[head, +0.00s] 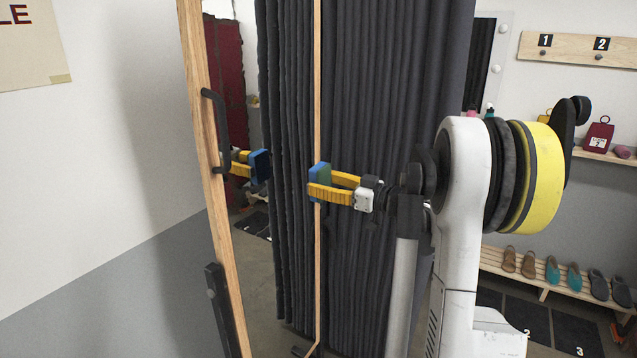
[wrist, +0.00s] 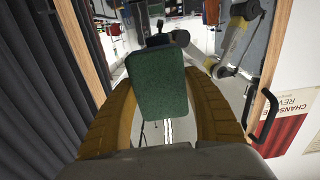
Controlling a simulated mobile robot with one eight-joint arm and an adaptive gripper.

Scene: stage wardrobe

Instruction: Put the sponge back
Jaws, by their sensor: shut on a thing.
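The sponge is a small block with a blue side and a green side. In the head view the sponge (head: 318,174) is held up in front of a tall mirror (head: 250,225) with a wooden frame. My gripper (head: 322,191) has yellow fingers shut on the sponge. In the wrist view the green face of the sponge (wrist: 158,88) sits between the fingers of my gripper (wrist: 158,108). The mirror shows a reflection of the sponge and fingers, with a gap between sponge and reflection. No place for the sponge is clearly visible.
A black handle (head: 216,128) is fixed to the mirror's left frame. A dark curtain (head: 400,90) hangs behind my arm. At right are a bench (head: 545,275) with several shoes and a small wall shelf (head: 606,157) with a red weight-shaped item (head: 598,138).

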